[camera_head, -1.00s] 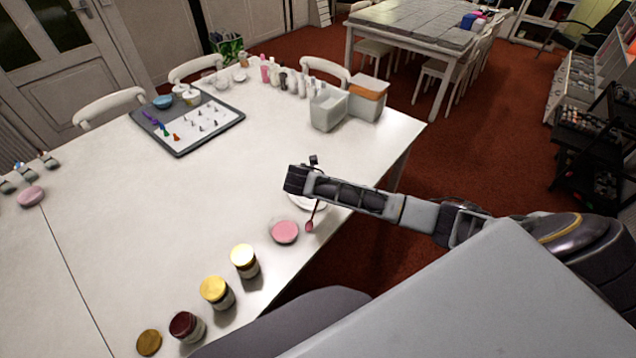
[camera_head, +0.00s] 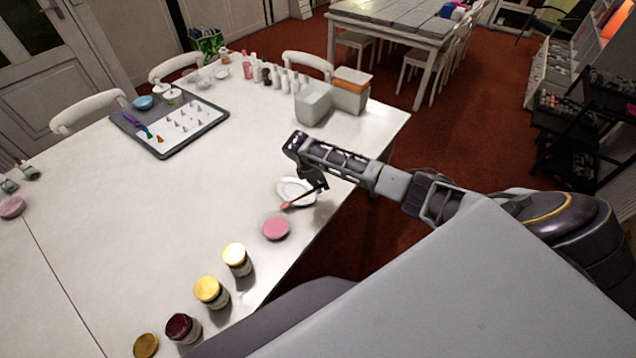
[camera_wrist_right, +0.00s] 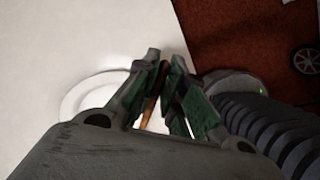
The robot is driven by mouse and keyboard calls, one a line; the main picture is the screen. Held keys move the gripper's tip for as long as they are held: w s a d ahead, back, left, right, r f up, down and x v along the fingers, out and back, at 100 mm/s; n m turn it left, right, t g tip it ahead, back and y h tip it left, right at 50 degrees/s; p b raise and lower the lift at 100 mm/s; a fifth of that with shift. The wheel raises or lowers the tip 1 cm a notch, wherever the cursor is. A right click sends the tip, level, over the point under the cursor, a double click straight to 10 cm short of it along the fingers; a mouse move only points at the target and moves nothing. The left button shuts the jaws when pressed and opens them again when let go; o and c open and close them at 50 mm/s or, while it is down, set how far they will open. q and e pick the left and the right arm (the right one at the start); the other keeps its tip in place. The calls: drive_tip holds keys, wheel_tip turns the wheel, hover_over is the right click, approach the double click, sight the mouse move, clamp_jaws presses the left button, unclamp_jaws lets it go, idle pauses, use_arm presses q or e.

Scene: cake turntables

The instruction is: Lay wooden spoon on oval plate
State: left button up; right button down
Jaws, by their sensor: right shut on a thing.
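A white oval plate (camera_head: 290,186) lies on the table near its right edge. My right gripper (camera_head: 320,184) is over the right side of the plate and is shut on the wooden spoon (camera_head: 303,197). The spoon slants down to the left, its pinkish head over the plate's near side; I cannot tell whether it touches the plate. In the right wrist view the spoon's brown handle (camera_wrist_right: 151,108) runs between the fingers (camera_wrist_right: 163,90), and the plate's rim (camera_wrist_right: 72,99) shows to the left. My left gripper is not in view.
A pink round dish (camera_head: 276,228) sits just in front of the plate. Several jars (camera_head: 211,292) stand along the near edge. A grey tray (camera_head: 128,124) with small piping tips, grey bins (camera_head: 313,104) and bottles stand farther back. The table's middle is clear.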

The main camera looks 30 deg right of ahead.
drive_tip(key=m, duration=0.1)
drive_tip(key=m+y, duration=0.1)
drive_tip(key=m, duration=0.1)
drive_tip(key=shift+s+d+f+m+y, duration=0.3)
drive_tip(key=shift+s+d+f+y, duration=0.05)
drive_tip(key=shift+y, duration=0.05)
drive_tip(key=shift+s+m+t+y+p, duration=0.15)
drive_tip(key=shift+s+m+y+p, duration=0.2)
drive_tip(key=shift+m, duration=0.75)
drive_tip(key=shift+s+m+t+y+p, duration=0.15)
drive_tip(key=shift+m+y, duration=0.3)
drive_tip(key=shift+m, duration=0.65)
drive_tip(key=shift+w, duration=0.1)
drive_tip(key=shift+f, duration=0.2)
drive_tip(key=shift+f+b, duration=0.3)
drive_tip(key=shift+f, duration=0.65)
wheel_tip(320, 180, down, 2)
drive_tip(key=shift+f+b, duration=0.1)
drive_tip(key=shift+b, duration=1.15)
drive_tip(key=shift+f, duration=0.4)
